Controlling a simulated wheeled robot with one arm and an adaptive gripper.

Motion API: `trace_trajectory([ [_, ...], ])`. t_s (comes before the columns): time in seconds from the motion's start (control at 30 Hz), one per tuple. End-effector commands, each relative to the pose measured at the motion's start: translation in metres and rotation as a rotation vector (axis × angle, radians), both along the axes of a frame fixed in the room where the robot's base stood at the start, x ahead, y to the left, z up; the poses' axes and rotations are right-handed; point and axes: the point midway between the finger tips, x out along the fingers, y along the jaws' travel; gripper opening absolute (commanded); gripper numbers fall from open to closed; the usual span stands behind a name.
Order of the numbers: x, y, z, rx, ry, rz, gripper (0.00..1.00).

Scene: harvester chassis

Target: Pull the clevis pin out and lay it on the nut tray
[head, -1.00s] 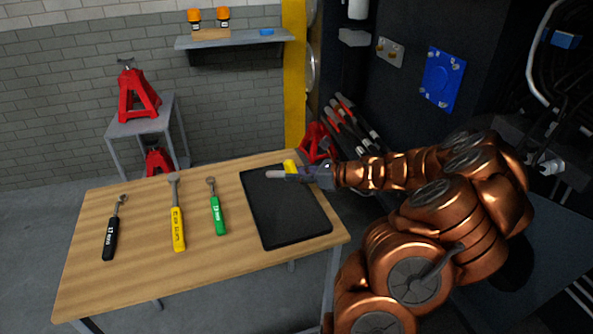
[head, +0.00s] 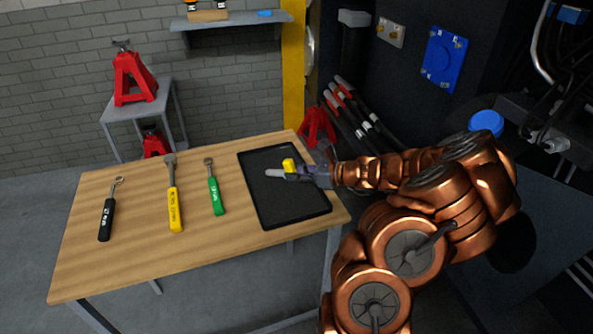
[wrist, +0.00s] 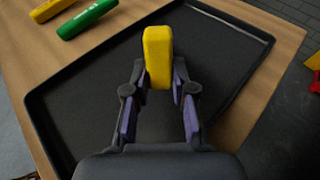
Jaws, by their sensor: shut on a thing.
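The clevis pin has a yellow grip (head: 289,165) and a grey shank (head: 275,173) that points left in the head view. My gripper (head: 297,172) is shut on the pin and holds it over the upper part of the black nut tray (head: 290,222). In the wrist view the yellow grip (wrist: 158,50) stands between the fingertips of my gripper (wrist: 159,82), with the tray (wrist: 60,128) below. The shank is hidden there. I cannot tell how large the gap to the tray is. The tray is otherwise empty.
The tray lies on the right of a wooden workbench (head: 140,258). A green wrench (head: 215,196), a yellow wrench (head: 174,205) and a black wrench (head: 106,215) lie left of it. The dark chassis with a blue plate (head: 443,58) stands behind at the right.

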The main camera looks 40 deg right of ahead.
Motion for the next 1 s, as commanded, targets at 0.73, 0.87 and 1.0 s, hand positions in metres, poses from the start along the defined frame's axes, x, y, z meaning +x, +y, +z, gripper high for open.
trace_trajectory([
  [0.73,0.0,0.0,0.0,0.0,0.0,0.0,0.54],
  [0.87,-0.002,-0.001,0.001,0.0,0.0,0.0,0.54],
  [1.0,-0.01,-0.006,0.004,0.0,-0.001,-0.001,0.54],
])
